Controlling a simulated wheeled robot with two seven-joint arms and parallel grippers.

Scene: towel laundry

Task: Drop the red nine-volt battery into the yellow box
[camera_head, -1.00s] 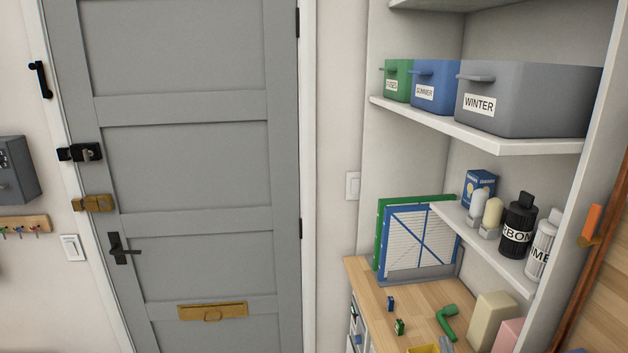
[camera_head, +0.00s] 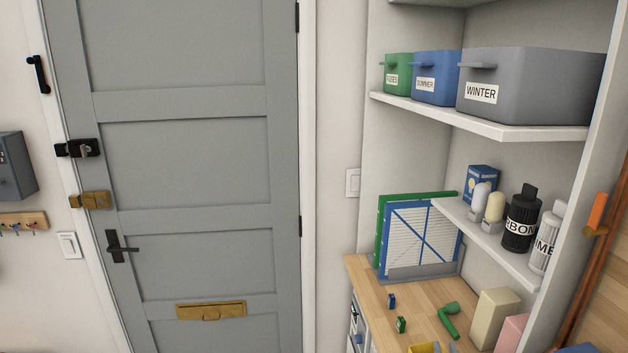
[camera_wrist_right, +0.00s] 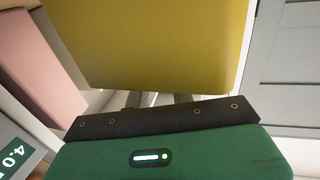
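The yellow box (camera_head: 422,348) shows at the bottom edge of the head view, cut off by the frame. What seems to be the same box (camera_wrist_right: 150,45) fills the upper middle of the right wrist view. My right gripper (camera_head: 445,348) shows only as two small grey tips beside the box, a little apart. In the wrist view my right gripper (camera_wrist_right: 165,99) is mostly hidden behind its dark bar and the yellow surface. I see no red nine-volt battery in any view. My left gripper is out of view.
A small blue block (camera_head: 391,301), a small green block (camera_head: 401,325) and a bent green pipe (camera_head: 450,320) lie on the wooden counter (camera_head: 372,288). A cream block (camera_head: 494,317) and a pink block (camera_head: 512,334) stand at right. A low shelf (camera_head: 490,243) overhangs the counter.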

